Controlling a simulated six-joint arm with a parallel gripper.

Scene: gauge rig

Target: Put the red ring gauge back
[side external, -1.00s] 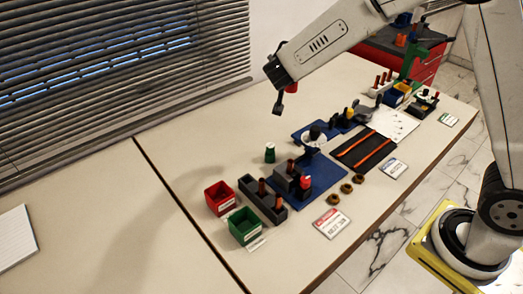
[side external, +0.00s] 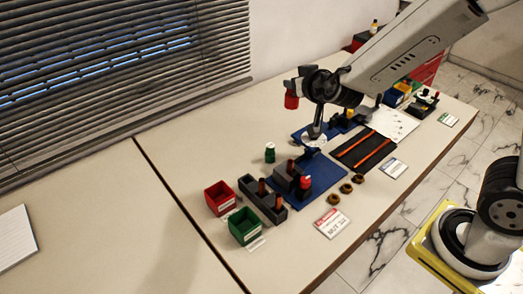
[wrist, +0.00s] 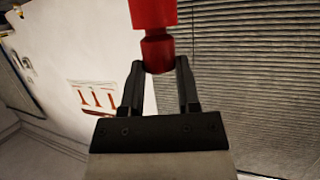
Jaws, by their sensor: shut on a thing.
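My gripper (wrist: 159,72) is shut on a red stepped cylinder (wrist: 153,14) by its narrow neck. No ring opening shows on it, so I cannot tell whether it is the red ring gauge. In the side view the held red piece (side external: 291,101) hangs in the air beside my gripper, well above the table. Another small red piece (side external: 305,182) stands at a grey block (side external: 287,178) on the blue plate (side external: 325,180). Its exact shape is too small to tell.
A red bin (side external: 219,197), a green bin (side external: 244,226) and a dark grey holder with orange-brown pegs (side external: 268,209) stand at the front left. A green-topped piece (side external: 270,153) stands behind the blue plate. Several brown rings lie at right. The left table (side external: 100,215) is mostly clear.

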